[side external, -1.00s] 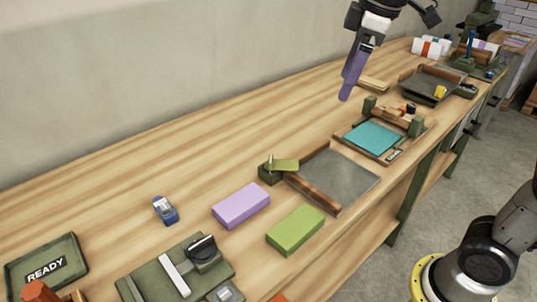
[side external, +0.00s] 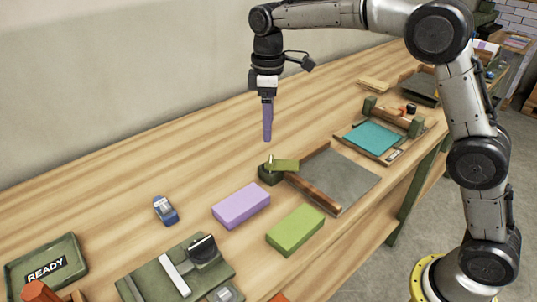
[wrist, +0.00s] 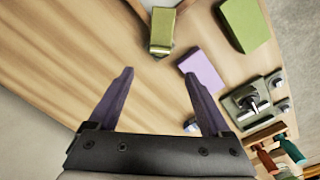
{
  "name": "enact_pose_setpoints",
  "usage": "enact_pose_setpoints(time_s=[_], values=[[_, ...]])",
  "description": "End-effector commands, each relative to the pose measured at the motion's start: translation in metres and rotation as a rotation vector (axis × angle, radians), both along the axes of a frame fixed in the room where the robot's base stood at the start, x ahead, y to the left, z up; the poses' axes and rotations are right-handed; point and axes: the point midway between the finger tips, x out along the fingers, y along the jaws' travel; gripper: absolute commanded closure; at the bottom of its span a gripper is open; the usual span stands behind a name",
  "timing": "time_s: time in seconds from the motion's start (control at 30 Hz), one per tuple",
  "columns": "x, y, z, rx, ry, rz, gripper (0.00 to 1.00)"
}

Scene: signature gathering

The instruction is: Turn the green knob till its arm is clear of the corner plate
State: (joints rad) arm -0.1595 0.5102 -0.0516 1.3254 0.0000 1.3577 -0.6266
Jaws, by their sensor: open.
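The green knob (side external: 283,166) sits on a dark green block (side external: 269,177) at the left corner of a grey plate (side external: 345,178) with a wooden rail. Its flat arm points right, toward the plate's corner; I cannot tell how much of the corner it covers. In the wrist view the knob (wrist: 161,32) is at the top middle, with a bit of the plate (wrist: 160,3) above it. My gripper (side external: 267,138) points down with purple fingers, above and behind the knob, apart from it. In the wrist view the fingers (wrist: 159,73) are spread with nothing between them.
A purple block (side external: 241,206) and a green block (side external: 295,230) lie in front of the knob. A blue stamp-like item (side external: 165,210), a green tool tray (side external: 150,283) and a READY tray (side external: 76,254) are at left. A teal pad (side external: 374,138) is at right.

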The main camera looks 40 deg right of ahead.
Motion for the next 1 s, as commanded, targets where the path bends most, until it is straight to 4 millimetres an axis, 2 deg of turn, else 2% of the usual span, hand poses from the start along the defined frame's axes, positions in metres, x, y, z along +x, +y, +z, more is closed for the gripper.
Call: enact_pose_setpoints(time_s=[0.1,0.3,0.5,0.7,0.93,0.97,1.0], values=[[-0.001,0.0,-0.026,-0.001,0.006,-0.001,0.18],[-0.001,0.0,-0.063,-0.001,0.005,-0.001,0.18],[-0.001,0.0,-0.089,-0.001,0.002,-0.001,0.18],[0.0,0.0,-0.099,0.0,0.0,-0.001,0.18],[0.0,0.0,-0.099,0.0,0.0,-0.001,0.18],[0.0,0.0,-0.099,0.0,0.0,-0.001,0.19],[0.0,0.0,-0.099,0.0,0.0,-0.001,0.27]])
